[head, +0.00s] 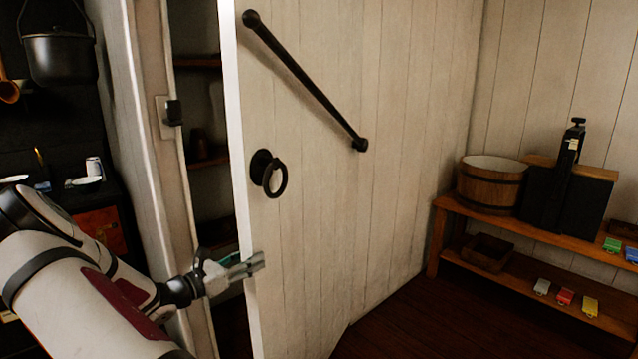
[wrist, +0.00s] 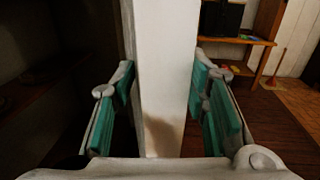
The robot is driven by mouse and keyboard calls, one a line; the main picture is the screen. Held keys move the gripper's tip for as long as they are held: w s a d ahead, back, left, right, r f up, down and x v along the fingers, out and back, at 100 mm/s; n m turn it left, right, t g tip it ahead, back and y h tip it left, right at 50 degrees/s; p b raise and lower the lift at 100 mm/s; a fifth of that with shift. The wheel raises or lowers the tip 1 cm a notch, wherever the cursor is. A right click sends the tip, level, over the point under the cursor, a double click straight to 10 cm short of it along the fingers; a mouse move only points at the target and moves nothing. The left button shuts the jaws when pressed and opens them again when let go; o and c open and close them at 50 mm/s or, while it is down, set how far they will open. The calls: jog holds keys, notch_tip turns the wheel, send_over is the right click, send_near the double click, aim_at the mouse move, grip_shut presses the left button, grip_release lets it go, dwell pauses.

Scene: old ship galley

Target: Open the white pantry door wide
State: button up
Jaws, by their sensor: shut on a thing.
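The white pantry door (head: 330,210) is of pale vertical planks and stands partly open. Its free edge is at the left, apart from the white frame (head: 150,150). A black ring handle (head: 282,188) hangs on its face, below a slanting black bar (head: 305,80). My gripper (head: 248,264) is shut on the door's free edge below the ring, one finger on each side. In the wrist view the pale edge of the door (wrist: 166,60) stands between the teal finger pads. Dark shelves (head: 205,158) show in the gap behind the door.
At the right a wooden bench (head: 530,285) holds a wooden tub (head: 490,184), a black box-like device (head: 560,195) and small coloured things. A black pot (head: 60,60) hangs at the upper left. The dark floor (head: 430,320) right of the door is clear.

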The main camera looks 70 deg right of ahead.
jog(key=shift+s, duration=0.15)
jog(key=shift+n+t+h, duration=0.3)
jog(key=shift+n+t, duration=0.3)
jog(key=shift+t, duration=0.3)
jog(key=s+p, duration=0.3)
jog(key=s+a+p, duration=0.1)
jog(key=s+p, duration=0.5)
jog(key=s, duration=0.1)
jog(key=shift+a+r+p, duration=0.15)
jog(key=shift+r+p, duration=0.1)
jog(key=shift+p, duration=0.15)
jog(key=shift+s+a+f+p, duration=0.1)
jog(key=shift+s+f+p, duration=0.1)
jog(key=shift+s+p, duration=0.4)
jog(key=shift+w, duration=0.1)
jog(key=shift+o, duration=0.2)
jog(key=s+n+t+p, duration=0.1)
jog(key=s+t+p, duration=0.1)
jog(key=s+p, duration=0.8)
jog(key=shift+s+r+n+h+p, duration=0.2)
jog(key=shift+s+n+h+p, duration=0.1)
jog(key=shift+s+p, duration=0.15)
jog(key=shift+s+f, duration=0.15)
